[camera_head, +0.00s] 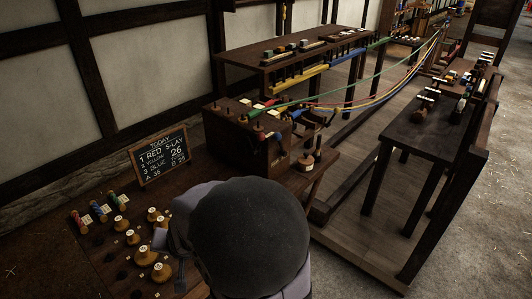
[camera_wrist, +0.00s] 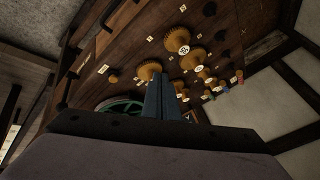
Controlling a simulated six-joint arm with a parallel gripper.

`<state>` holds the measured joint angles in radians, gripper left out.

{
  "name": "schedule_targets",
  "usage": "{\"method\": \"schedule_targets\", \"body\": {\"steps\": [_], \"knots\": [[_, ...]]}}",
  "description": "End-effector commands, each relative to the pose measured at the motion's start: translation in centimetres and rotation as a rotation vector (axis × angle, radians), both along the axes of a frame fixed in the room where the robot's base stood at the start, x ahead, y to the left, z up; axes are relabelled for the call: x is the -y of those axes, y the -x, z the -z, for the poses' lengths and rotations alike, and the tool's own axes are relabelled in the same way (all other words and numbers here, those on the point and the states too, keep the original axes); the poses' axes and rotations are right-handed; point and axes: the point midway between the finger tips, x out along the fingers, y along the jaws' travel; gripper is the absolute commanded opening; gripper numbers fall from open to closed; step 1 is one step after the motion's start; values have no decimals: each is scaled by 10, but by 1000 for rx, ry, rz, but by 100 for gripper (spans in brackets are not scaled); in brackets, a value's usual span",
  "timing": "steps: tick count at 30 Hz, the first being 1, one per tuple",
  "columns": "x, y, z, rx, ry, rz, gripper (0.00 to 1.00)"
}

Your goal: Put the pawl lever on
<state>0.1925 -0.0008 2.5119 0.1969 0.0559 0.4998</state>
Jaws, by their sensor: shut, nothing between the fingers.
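My gripper (camera_wrist: 162,84) is shut and empty in the wrist view, its two grey fingers together in front of a dark wooden board (camera_wrist: 125,55). In the head view my own arm covers most of it. I cannot make out the pawl lever for certain in either view. A wooden headstock box (camera_head: 245,140) with several round-topped pegs and coloured parts stands right of the board in the head view. A green spoked wheel (camera_wrist: 122,106) shows just left of my fingers in the wrist view, partly hidden by them.
Several numbered yellowish gear-like pieces (camera_head: 146,256) stand on the bench left of my arm; they also show in the wrist view (camera_wrist: 178,40). Coloured bobbins (camera_head: 100,212) and a chalkboard (camera_head: 159,156) are behind. Coloured strands (camera_head: 372,98) stretch away from the headstock. Floor at right is clear.

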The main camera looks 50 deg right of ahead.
Motion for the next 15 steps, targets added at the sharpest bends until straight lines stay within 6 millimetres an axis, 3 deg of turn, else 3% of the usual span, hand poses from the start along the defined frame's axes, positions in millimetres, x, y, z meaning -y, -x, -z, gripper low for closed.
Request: {"method": "schedule_targets", "body": {"steps": [3,7,11,15], "knots": [[41,-28,3,168,-46,237,0],[91,-47,-6,366,-94,482,0],[144,-53,-19,577,-134,710,0],[201,-44,-36,817,-167,925,0]]}}
